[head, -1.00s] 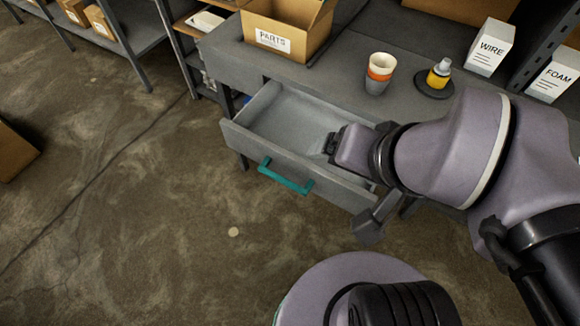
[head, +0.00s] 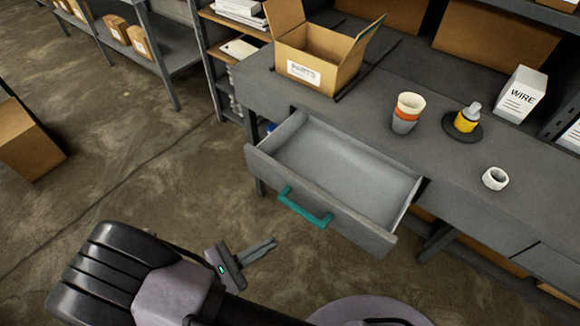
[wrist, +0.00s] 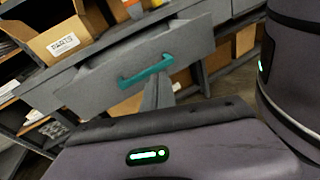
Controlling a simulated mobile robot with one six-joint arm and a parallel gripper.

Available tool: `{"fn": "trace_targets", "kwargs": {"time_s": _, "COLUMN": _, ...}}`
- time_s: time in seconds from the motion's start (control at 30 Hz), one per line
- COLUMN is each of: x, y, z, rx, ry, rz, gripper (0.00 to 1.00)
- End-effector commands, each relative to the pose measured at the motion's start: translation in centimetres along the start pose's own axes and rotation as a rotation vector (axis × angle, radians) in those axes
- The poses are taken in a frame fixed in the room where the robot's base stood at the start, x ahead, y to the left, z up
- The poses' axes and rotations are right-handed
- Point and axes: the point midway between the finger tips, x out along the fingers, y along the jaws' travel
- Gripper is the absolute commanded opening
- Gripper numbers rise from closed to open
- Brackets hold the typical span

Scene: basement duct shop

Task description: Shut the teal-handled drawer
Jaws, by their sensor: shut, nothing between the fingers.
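The grey drawer (head: 265,169) stands pulled out from under the workbench and looks empty inside. Its teal handle (head: 305,207) is on the front panel. My gripper (head: 272,242) is in front of the drawer, below and a little left of the handle in the head view. Its fingers are shut with nothing between them, and they appear apart from the handle.
The floor (head: 130,170) left of the drawer is clear.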

Motion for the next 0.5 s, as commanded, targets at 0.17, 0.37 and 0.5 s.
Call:
{"fn": "trace_targets", "kwargs": {"time_s": 0.17, "x": -2.6, "y": -0.6, "z": -5.1, "rx": -0.152, "ry": -0.14, "rz": 0.276, "gripper": 0.0}}
{"fn": "trace_targets", "kwargs": {"time_s": 0.37, "x": -1.1, "y": -0.1, "z": -5.5, "rx": -0.167, "ry": -0.156, "rz": 0.304, "gripper": 0.0}}
{"fn": "trace_targets", "kwargs": {"time_s": 0.5, "x": 1.9, "y": 0.8, "z": -5.1, "rx": -0.166, "ry": -0.155, "rz": 0.301, "gripper": 0.0}}
